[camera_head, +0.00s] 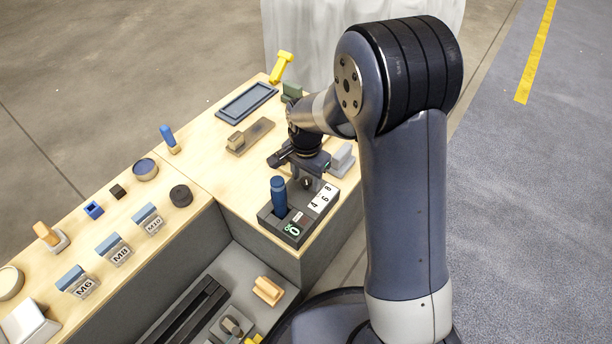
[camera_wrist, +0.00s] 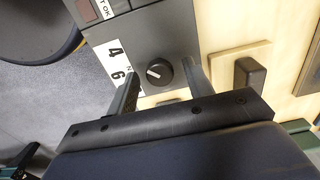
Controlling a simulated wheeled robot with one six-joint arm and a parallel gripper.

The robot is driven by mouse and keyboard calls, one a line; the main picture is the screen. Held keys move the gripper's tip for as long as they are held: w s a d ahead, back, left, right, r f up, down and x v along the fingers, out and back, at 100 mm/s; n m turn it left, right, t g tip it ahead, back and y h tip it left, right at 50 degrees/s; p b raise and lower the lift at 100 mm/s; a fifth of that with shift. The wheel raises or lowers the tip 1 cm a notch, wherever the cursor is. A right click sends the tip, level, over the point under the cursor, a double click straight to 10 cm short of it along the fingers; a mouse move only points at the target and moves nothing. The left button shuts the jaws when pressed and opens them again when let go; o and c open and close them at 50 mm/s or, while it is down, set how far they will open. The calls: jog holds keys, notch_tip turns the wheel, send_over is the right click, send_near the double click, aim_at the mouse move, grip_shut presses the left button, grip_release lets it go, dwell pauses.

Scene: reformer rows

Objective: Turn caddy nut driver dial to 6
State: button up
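The caddy (camera_head: 267,218) is a dark grey box at the table's front corner, with a blue-handled nut driver (camera_head: 278,196) upright in it. A white number strip (camera_head: 322,198) on it reads 4, 6, 8. The dial (camera_wrist: 159,72) is a round black knob with a white pointer line, which lies toward the strip side; its exact setting is hard to tell. In the wrist view the strip (camera_wrist: 117,64) shows 4 and 6. My gripper (camera_wrist: 162,72) is open, its two fingers on either side of the dial, with visible gaps. In the head view my gripper (camera_head: 308,172) is just behind the caddy.
Beside the caddy are a light grey block (camera_head: 342,158), a brown tray with a block (camera_head: 250,136) and a blue-rimmed tray (camera_head: 247,102). The M6, M8 and M10 bins (camera_head: 118,251) stand left. A lower shelf (camera_head: 237,263) lies in front.

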jog(key=c, duration=0.9)
jog(key=shift+r+n, duration=0.1)
jog(key=shift+n, duration=0.2)
jog(key=n+p, duration=0.2)
jog(key=n, duration=0.1)
jog(key=n+p, duration=0.2)
jog(key=n, duration=0.3)
dwell(0.4)
jog(key=o, duration=1)
jog(key=shift+c, duration=0.2)
